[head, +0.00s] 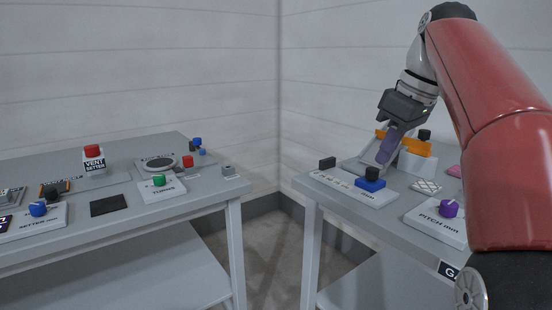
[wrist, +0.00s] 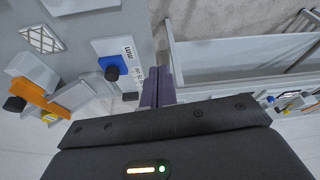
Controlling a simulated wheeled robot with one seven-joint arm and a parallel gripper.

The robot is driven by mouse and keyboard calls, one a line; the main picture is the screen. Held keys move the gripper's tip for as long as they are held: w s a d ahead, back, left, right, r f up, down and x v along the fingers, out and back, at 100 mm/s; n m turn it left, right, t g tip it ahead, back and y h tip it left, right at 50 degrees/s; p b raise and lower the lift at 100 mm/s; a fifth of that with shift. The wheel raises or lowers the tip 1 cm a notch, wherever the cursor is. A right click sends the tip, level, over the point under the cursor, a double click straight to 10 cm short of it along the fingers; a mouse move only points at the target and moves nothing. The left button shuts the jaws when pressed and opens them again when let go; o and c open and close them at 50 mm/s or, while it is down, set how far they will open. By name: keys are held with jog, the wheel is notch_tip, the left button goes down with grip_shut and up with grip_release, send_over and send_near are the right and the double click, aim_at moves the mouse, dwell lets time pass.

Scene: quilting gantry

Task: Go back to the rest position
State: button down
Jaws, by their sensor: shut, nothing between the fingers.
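My gripper (head: 387,147) is over the far left part of the right table (head: 402,207), with its purple fingers pointing down. In the wrist view its fingers (wrist: 157,88) are together, with nothing held between them. A white slider panel marked "mm" (head: 382,196) with a blue and black knob (head: 371,180) is just in front of the gripper. The same blue and black knob (wrist: 112,68) shows in the wrist view. I cannot tell whether the fingertips touch anything.
An orange part on a white block (head: 417,160) stands close right of the gripper. A "PITCH mm" panel with a purple knob (head: 448,208) is nearer. A floor gap (head: 275,250) separates the tables.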

jog(key=s+a+f+m+t+h, duration=0.1)
jog(key=s+f+m, duration=0.3)
jog(key=s+f, duration=0.6)
jog(key=s+a+f+m+t+h, duration=0.1)
jog(key=s+a+f+m, duration=0.2)
jog(key=s+f, duration=0.7)
notch_tip(320, 180, down, 7)
jog(key=shift+a+f+m+t+h, duration=0.15)
jog(key=shift+m+t+h, duration=0.2)
jog(key=shift+m, duration=0.55)
